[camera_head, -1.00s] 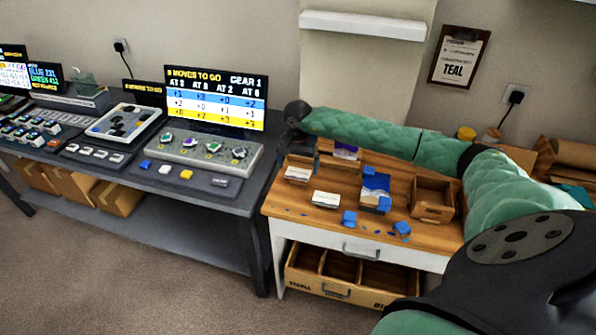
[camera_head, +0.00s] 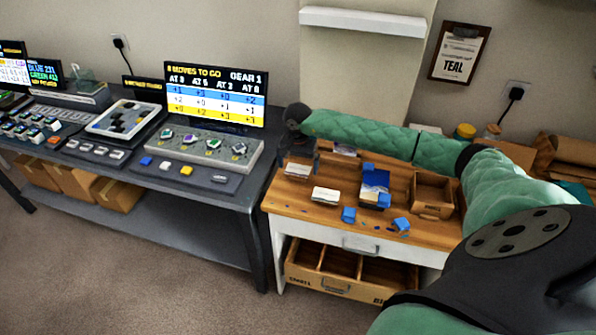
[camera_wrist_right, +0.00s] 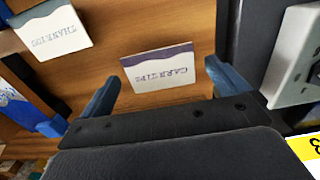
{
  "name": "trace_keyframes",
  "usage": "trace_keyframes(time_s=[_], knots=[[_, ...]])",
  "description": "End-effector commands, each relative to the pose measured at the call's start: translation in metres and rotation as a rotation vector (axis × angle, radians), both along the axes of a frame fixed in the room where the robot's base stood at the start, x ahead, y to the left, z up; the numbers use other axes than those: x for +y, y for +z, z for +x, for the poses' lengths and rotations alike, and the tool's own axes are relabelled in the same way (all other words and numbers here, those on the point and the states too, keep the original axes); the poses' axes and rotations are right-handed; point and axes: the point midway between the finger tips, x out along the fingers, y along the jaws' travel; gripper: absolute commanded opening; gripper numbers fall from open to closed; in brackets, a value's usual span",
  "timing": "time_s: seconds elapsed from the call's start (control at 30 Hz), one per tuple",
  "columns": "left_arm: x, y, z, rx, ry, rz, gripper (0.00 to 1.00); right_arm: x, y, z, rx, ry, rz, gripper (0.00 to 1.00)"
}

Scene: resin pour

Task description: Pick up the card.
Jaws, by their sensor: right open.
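A white card with a purple top band, reading CARE TIPS, lies on the wooden tabletop in the right wrist view (camera_wrist_right: 160,70). In the head view this card (camera_head: 297,171) is at the tabletop's far left. My right gripper (camera_wrist_right: 162,76) is open, its two blue fingers on either side of the card in the picture; I cannot tell how high above it they are. In the head view the right gripper (camera_head: 299,158) is over the table's back left corner. A second card, reading THANKS (camera_wrist_right: 52,36), lies to the left in the wrist view. My left gripper is out of view.
A blue-patterned card stack (camera_head: 375,184), a small open wooden box (camera_head: 432,192) and several blue blocks (camera_head: 349,214) are on the same tabletop. The drawer (camera_head: 350,272) below is open. A dark bench (camera_head: 225,196) with a screen (camera_head: 215,95) stands left.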

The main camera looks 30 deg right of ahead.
Motion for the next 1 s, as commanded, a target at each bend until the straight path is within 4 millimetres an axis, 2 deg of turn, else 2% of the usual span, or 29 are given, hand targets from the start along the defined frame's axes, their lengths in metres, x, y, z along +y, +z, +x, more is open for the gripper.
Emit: trace_keyframes(time_s=[0.97, 1.0], knots=[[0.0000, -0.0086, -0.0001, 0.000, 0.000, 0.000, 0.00, 0.0000, -0.0034, 0.0000, 0.000, 0.000, 0.000, 1.00], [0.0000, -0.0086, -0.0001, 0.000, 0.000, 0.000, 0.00, 0.0000, -0.0034, 0.0000, 0.000, 0.000, 0.000, 0.94]])
